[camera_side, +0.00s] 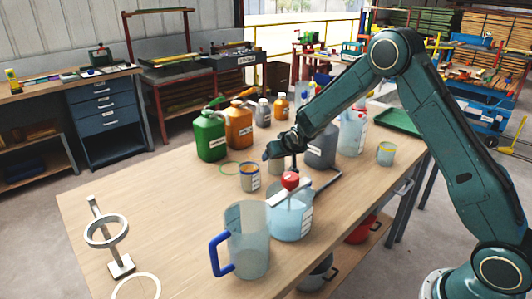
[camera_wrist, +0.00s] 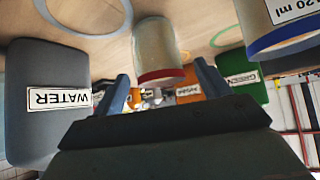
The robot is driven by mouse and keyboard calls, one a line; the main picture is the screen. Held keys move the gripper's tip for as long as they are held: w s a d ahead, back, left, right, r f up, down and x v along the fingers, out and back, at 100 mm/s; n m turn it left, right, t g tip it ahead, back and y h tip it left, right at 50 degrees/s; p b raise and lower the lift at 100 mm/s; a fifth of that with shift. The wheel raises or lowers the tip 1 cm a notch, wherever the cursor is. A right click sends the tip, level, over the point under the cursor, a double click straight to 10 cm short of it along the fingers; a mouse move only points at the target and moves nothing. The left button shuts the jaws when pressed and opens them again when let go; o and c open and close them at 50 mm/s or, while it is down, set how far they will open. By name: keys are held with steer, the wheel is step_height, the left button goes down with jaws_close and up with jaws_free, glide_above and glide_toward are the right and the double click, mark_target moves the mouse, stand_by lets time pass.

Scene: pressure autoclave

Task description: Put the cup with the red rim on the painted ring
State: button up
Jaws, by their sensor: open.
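The cup with the red rim (camera_wrist: 158,48) shows in the wrist view, a pale cup with its red rim toward my gripper. My gripper (camera_wrist: 162,80) is open, with one finger to each side of the rim and gaps visible. Painted rings show: a green ring (camera_side: 229,162) by the green canister, a white ring (camera_side: 157,284) at the front left, and a grey-blue ring (camera_wrist: 122,24) in the wrist view.
A blue-rimmed cup (camera_side: 249,183) stands left of my gripper. A jug with a red-topped object (camera_side: 290,222) and a blue-handled jug (camera_side: 248,250) stand in front. Green (camera_side: 211,137), orange (camera_side: 239,125) and grey (camera_side: 321,150) canisters stand behind. A ring stand (camera_side: 120,266) is at left.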

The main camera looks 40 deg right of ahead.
steer(key=shift+x, duration=2.5)
steer(key=shift+c, duration=0.3)
steer(key=c, duration=1.1)
steer(key=shift+r, duration=0.1)
steer(key=shift+r, duration=0.4)
steer(key=a, duration=0.4)
steer(key=shift+a+r, duration=0.2)
steer(key=shift+r, duration=0.15)
step_height(320, 180, up, 13)
steer(key=shift+d+r, duration=0.15)
steer(key=shift+d, duration=0.05)
